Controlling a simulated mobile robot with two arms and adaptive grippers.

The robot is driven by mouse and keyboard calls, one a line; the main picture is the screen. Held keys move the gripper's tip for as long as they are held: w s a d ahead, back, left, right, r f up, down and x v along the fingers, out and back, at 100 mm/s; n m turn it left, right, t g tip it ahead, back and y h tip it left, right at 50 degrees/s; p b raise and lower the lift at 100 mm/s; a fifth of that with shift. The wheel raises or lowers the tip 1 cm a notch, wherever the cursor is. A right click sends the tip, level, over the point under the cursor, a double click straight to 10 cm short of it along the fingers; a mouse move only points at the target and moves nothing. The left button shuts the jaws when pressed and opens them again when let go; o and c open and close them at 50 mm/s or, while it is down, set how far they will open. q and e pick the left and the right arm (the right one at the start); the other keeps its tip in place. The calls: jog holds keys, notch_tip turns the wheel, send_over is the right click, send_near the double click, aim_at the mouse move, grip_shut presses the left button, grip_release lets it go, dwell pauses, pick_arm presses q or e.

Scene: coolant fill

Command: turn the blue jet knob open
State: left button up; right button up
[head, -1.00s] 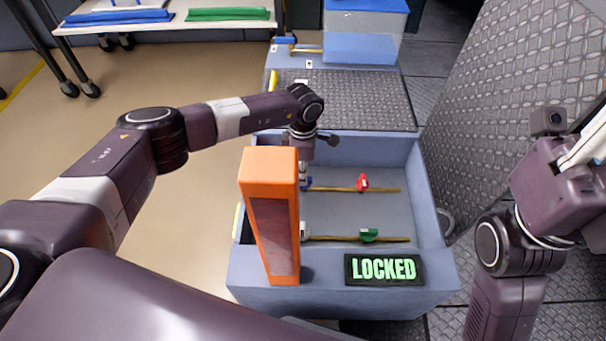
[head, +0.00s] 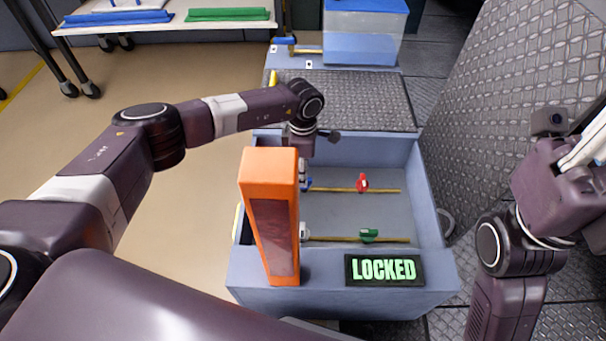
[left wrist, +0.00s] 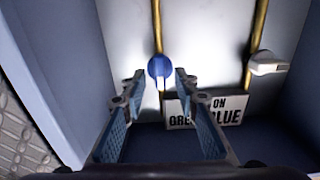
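The blue jet knob (left wrist: 160,67) sits on a brass pipe in the left wrist view, at the upper middle. My left gripper (left wrist: 157,82) is open and empty, its two fingertips on either side of the knob's lower part in the picture. I cannot tell whether either finger touches it. In the head view the blue knob (head: 308,184) shows partly, beside the orange post, and the left fingers are mostly hidden behind that post. My right gripper (head: 588,150) is at the right edge, far from the knob, and its fingers are not clear.
The orange post (head: 270,215) stands at the bay's front left, beside a LOCKED sign (head: 384,269). A red knob (head: 362,182) and a green knob (head: 369,235) sit on the pipes. A white knob (left wrist: 268,64) and a lettered label (left wrist: 208,110) are near the blue knob.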

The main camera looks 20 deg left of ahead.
pick_arm(q)
notch_tip(320, 180, up, 11)
jog(key=shift+f, duration=0.15)
dwell(0.5)
